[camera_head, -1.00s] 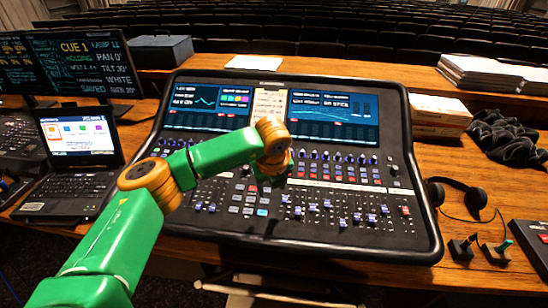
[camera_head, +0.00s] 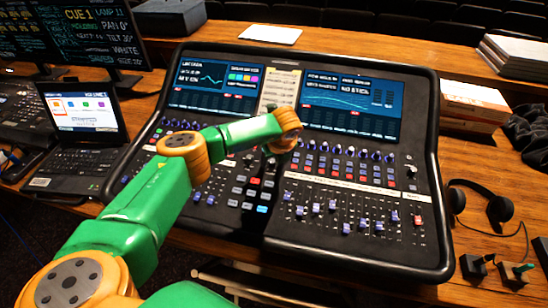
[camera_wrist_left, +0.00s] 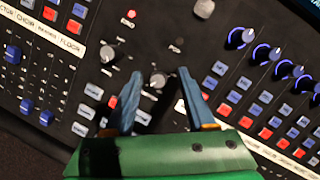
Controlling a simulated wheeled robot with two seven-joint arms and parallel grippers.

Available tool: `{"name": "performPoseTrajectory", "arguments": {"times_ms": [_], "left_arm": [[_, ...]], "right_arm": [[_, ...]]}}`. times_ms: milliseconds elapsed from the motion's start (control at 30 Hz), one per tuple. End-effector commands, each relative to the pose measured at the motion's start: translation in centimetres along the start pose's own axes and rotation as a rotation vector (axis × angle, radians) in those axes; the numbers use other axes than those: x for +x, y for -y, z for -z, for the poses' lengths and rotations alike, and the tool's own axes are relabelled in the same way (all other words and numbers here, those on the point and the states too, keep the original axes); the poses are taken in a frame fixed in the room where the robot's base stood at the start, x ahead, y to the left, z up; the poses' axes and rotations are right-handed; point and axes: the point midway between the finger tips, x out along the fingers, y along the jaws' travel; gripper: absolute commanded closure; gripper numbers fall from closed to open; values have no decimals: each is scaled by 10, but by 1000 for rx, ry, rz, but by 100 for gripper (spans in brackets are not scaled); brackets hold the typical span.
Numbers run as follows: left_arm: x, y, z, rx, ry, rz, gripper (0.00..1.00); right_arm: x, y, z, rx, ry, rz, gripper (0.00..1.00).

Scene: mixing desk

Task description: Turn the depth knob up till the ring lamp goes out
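The mixing desk (camera_head: 436,215) fills the middle of the head view. My left gripper (camera_wrist_left: 161,73) reaches over its centre section; in the head view my own wrist largely hides the fingers. In the left wrist view its two blue-grey fingers are apart. A small grey knob (camera_wrist_left: 158,81) sits between them, with a gap showing on each side. Its label is too small to read, so I cannot confirm it is the depth knob. A small red light (camera_wrist_left: 130,14) glows above and left of the knob; I cannot tell whether it is the ring lamp. My right gripper is out of view.
Other knobs stand close by, one just left (camera_wrist_left: 107,53) and one above right (camera_wrist_left: 204,9). Rows of blue knobs, buttons and faders surround them. A laptop (camera_head: 84,112) is left of the desk; headphones (camera_head: 500,207) and papers (camera_head: 515,55) are right.

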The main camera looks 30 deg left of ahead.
Motion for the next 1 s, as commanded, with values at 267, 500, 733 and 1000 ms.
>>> {"name": "performPoseTrajectory", "arguments": {"times_ms": [267,500,733,1000], "left_arm": [[0,0,0,0,-1,-1,100],[0,0,0,12,0,3,100],[1,-1,1,106,5,35,100],[4,-2,1,325,16,105,100]], "right_arm": [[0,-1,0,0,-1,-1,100],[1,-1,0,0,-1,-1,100],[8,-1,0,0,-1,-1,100],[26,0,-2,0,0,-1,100]]}}
